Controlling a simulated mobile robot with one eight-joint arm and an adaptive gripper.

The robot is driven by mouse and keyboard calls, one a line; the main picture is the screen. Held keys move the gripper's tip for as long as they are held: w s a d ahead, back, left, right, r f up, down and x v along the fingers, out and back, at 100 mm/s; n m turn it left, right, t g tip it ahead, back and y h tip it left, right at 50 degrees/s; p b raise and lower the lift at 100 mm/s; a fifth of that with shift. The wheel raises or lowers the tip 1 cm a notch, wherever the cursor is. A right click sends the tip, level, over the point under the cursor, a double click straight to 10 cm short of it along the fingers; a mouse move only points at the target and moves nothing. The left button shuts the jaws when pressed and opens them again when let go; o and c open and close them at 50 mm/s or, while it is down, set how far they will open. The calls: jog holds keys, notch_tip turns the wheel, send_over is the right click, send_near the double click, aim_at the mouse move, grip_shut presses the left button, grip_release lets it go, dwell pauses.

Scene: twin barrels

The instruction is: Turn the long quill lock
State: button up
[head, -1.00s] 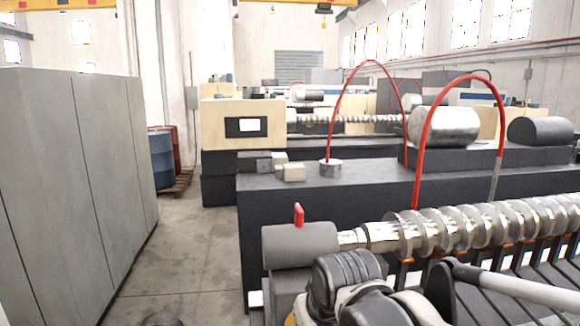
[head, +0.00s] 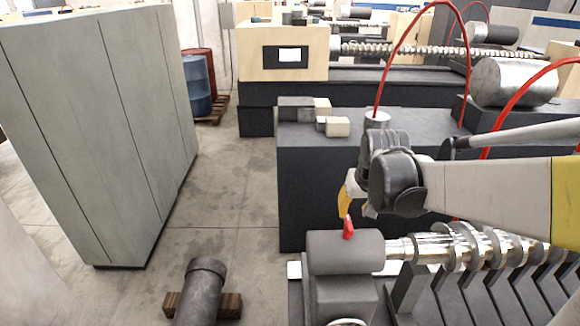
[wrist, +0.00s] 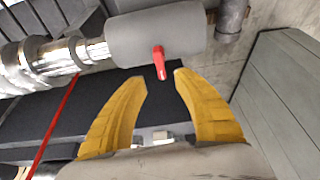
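A short red lever, the quill lock (head: 348,228), stands up from the top of a grey cylindrical housing (head: 345,252) at the end of the shiny screw shaft (head: 455,244). In the wrist view the red lever (wrist: 159,62) lies against the grey housing (wrist: 155,32), just beyond the gap between my fingertips. My gripper (wrist: 162,77) is open, with two yellow curved fingers apart and nothing between them. In the head view my gripper (head: 352,208) hangs just above the lever, partly hidden by my own wrist. I cannot tell whether a finger touches the lever.
A tall grey cabinet (head: 100,130) stands at left, with open floor (head: 235,200) between it and the machines. A dark pipe-like cylinder (head: 202,290) is at the front. Red hoses (head: 400,42) arch over the dark bench (head: 310,195) behind. Blocks (head: 338,127) sit on that bench.

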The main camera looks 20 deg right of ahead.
aim_at(349, 222)
jog(key=x, duration=0.8)
jog(key=shift+w+f, duration=0.15)
jog(key=shift+c, duration=0.4)
grip_shut()
